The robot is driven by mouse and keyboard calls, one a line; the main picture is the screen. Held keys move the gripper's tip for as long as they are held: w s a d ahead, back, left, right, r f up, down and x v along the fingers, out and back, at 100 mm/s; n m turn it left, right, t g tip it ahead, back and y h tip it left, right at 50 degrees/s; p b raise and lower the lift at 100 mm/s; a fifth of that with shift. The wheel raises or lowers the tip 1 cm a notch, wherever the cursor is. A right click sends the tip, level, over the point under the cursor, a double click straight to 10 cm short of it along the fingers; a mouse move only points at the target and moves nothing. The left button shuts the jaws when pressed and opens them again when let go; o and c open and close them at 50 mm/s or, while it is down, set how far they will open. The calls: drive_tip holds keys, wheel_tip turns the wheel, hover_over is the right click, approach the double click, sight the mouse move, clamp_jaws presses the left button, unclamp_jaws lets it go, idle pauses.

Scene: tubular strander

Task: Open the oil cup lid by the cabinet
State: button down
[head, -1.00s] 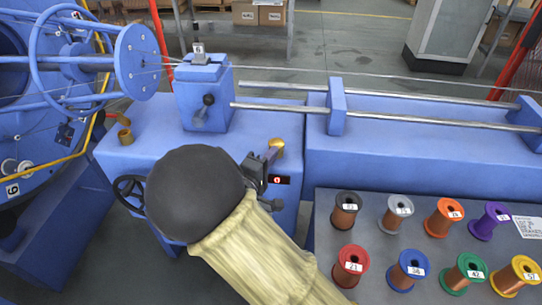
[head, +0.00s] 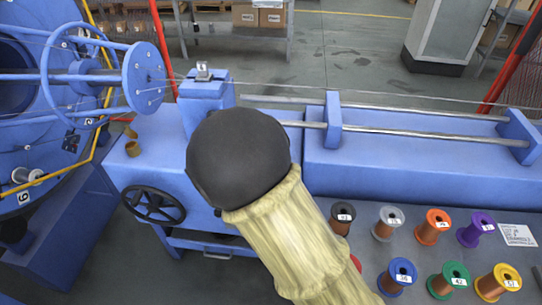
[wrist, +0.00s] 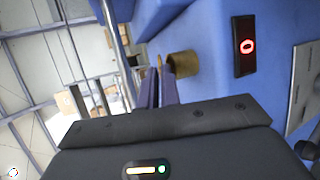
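In the wrist view, a brass oil cup (wrist: 184,65) stands out from the blue machine face, just beyond and right of my fingertips. A thin yellow edge (wrist: 159,60), perhaps its lid seen edge-on, shows at the fingertips. My gripper (wrist: 161,80) has its two fingers close together with a narrow gap. I cannot tell whether they touch the yellow piece. In the head view my arm hides the gripper and this cup. Another brass cup (head: 133,149) sits at the left of the blue machine top, with a brass piece above it.
A red-digit display (wrist: 247,46) is on the machine face right of the cup. A black handwheel (head: 152,205) is left of my arm. Spools (head: 398,277) stand on a grey table at right. A grey cabinet (head: 448,38) stands at back right.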

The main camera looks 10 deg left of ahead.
drive_tip(key=r+g+p, duration=0.1)
drive_tip(key=p, duration=0.1)
drive_tip(key=w+r+g+p, duration=0.1)
drive_tip(key=p, duration=0.2)
drive_tip(key=r+n+g+p, duration=0.1)
drive_tip(key=p, duration=0.2)
drive_tip(key=shift+w+r+g, duration=0.1)
drive_tip(key=shift+w+g, duration=0.15)
drive_tip(key=shift+g, duration=0.05)
drive_tip(key=w+g+p, duration=0.1)
drive_tip(key=p, duration=0.4)
drive_tip(key=w+r+g+p, duration=0.1)
drive_tip(key=g+p, duration=0.1)
drive_tip(key=p, duration=0.3)
drive_tip(key=shift+r+n+p, duration=0.2)
drive_tip(key=shift+n+p, duration=0.15)
drive_tip(key=shift+n, duration=0.05)
drive_tip(key=g+p, duration=0.1)
drive_tip(key=p, duration=0.1)
drive_tip(key=w+g+p, duration=0.1)
drive_tip(key=p, duration=0.2)
drive_tip(key=shift+w+a+r+n+g, duration=0.1)
drive_tip(key=shift+w+r+n+g, duration=0.05)
drive_tip(key=shift+w+n+g, duration=0.2)
drive_tip(key=shift+w+a+g+p, duration=0.1)
drive_tip(key=shift+w+g+p, duration=0.4)
drive_tip(key=shift+g+p, duration=0.7)
drive_tip(key=shift+t, duration=0.25)
drive_tip(key=c, duration=1.6)
unclamp_jaws()
